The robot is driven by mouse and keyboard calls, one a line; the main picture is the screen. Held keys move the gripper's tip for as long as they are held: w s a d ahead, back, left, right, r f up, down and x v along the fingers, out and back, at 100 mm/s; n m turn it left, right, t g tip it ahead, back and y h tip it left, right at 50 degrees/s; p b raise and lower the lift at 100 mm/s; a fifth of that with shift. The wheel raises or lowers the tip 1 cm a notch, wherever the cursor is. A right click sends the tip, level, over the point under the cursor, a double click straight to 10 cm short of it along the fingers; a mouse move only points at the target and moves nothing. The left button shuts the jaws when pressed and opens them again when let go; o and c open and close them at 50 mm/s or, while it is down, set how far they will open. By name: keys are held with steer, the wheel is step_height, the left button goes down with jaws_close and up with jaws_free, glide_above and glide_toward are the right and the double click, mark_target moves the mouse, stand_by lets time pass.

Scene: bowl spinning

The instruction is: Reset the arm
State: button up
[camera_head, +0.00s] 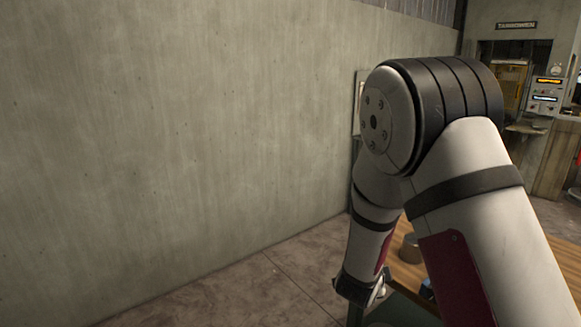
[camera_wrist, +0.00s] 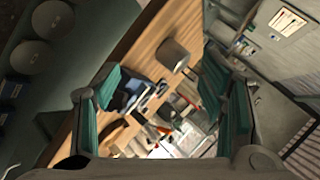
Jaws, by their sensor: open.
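My arm fills the right of the head view, white with black joints and dark red panels, bent at a large black joint. My gripper (camera_wrist: 158,78) shows in the wrist view with its two teal-padded fingers spread wide. Nothing is held between them. In the head view the arm's lower end hangs down beside the table, and the fingers cannot be made out clearly there.
A wooden table (camera_wrist: 146,48) lies beyond the fingers, with a grey rounded object (camera_wrist: 173,53) on it; the table (camera_head: 405,276) is partly hidden by my arm in the head view. A plain concrete wall (camera_head: 180,120) stands left, with bare floor (camera_head: 262,292) below. A control panel (camera_head: 545,92) is far right.

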steer(key=s+a+r+n+y, duration=0.3)
steer(key=s+a+r+n, duration=0.15)
steer(key=r, duration=0.45)
steer(key=s+a+r+n+y, duration=0.3)
steer(key=s+r+n+y, duration=0.15)
steer(key=r, duration=0.45)
steer(key=s+d+r+n+g+h, duration=0.1)
steer(key=s+d+r+n+g, duration=0.1)
steer(key=s, duration=1)
steer(key=s+d+r+n+g, duration=0.2)
steer(key=s+r+n, duration=0.2)
steer(key=s+n, duration=0.3)
steer(key=s, duration=0.5)
steer(key=shift+s+r+h, duration=0.2)
steer(key=shift+r+h, duration=0.1)
steer(key=shift+h, duration=0.05)
